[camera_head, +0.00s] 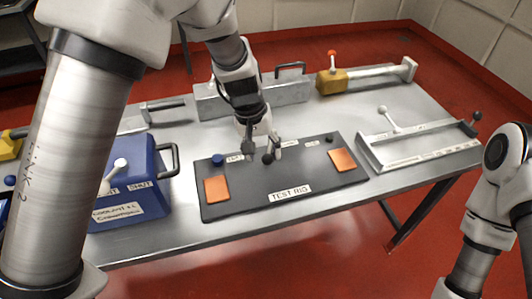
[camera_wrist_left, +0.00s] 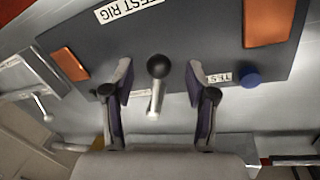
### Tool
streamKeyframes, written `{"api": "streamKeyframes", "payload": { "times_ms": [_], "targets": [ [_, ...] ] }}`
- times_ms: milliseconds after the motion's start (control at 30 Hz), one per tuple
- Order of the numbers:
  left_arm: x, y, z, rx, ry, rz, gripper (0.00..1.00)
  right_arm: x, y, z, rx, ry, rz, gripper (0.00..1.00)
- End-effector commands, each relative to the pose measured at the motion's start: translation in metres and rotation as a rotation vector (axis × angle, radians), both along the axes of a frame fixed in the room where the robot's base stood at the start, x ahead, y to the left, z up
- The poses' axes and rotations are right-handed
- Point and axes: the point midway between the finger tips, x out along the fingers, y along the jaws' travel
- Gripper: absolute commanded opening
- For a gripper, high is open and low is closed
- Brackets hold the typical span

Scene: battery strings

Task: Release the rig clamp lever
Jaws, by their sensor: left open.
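The test rig (camera_head: 240,205) is a dark plate on the table with a "TEST RIG" label; it also shows in the left wrist view (camera_wrist_left: 190,45). Its clamp lever has a black ball knob (camera_wrist_left: 158,66) on a pale shaft. In the head view the knob (camera_head: 267,158) shows at the rig's back edge, beside my fingers. My left gripper (camera_head: 262,150) points down there and is open. In the left wrist view the lever stands between the two spread fingers (camera_wrist_left: 160,85), with a gap on both sides. My right gripper is out of view.
The rig carries two orange pads (camera_head: 217,189), a blue button (camera_head: 218,159) and a small dark knob (camera_head: 329,139). A blue box (camera_head: 140,180) with a handle stands left. A pale slide fixture (camera_head: 420,150) lies right. A grey handled block (camera_head: 290,92) and yellow-ended fixture (camera_head: 335,82) stand behind.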

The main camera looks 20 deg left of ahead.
Motion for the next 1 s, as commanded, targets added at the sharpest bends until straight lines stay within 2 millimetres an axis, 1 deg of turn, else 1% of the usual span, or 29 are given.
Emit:
{"api": "streamKeyframes", "payload": {
  "times_ms": [33,133,233,400,467,500,567,1000],
  "targets": [
    [0.0,-0.002,-0.01,-0.001,0.004,0.001,0.57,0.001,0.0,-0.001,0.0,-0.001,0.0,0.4],
    [0.001,-0.004,-0.02,0.0,0.002,0.001,0.57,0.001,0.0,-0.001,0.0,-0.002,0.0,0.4],
    [0.001,-0.004,-0.024,0.0,0.0,0.0,0.57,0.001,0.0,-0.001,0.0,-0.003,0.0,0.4],
    [0.001,-0.004,-0.023,0.0,0.0,0.0,0.57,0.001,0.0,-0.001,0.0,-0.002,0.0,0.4],
    [0.001,-0.004,-0.023,0.0,0.0,0.0,0.36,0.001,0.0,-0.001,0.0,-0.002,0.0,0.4],
    [0.001,-0.004,-0.023,0.0,0.0,0.001,0.22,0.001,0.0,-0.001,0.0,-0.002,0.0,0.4],
    [0.001,-0.004,-0.023,0.0,0.0,0.001,0.0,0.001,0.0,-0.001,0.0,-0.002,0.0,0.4],
    [0.002,-0.003,-0.024,0.001,-0.002,-0.013,0.0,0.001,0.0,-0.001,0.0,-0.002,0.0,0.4]
  ]
}}
